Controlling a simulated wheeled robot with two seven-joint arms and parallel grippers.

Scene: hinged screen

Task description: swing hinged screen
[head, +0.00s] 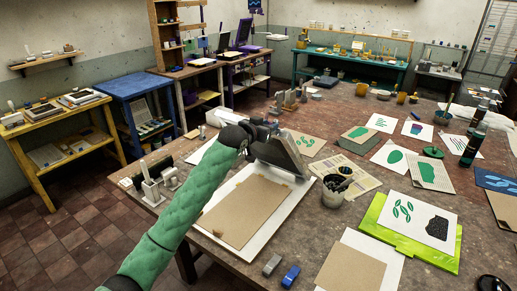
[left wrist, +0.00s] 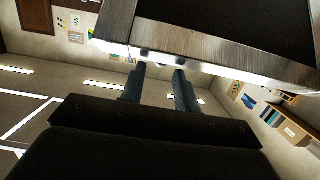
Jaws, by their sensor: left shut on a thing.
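The hinged screen (head: 283,153) is a grey-framed panel standing tilted up at the back of a white board. My left gripper (head: 262,127) is at its upper left edge and is shut on the frame. In the left wrist view, the screen's frame (left wrist: 220,48) crosses the top, with a dark face above it, and my two fingers (left wrist: 160,70) reach up to its lower edge. The fingertips' contact is partly hidden by the frame. The white board (head: 297,190) carries a brown sheet (head: 243,211) and lies in front of the screen. My right gripper is not in view.
Blue and grey blocks (head: 290,276) lie in front. Printed sheets and a green folder (head: 372,212) cover the table's right. White holders (head: 152,190) stand at the left edge.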

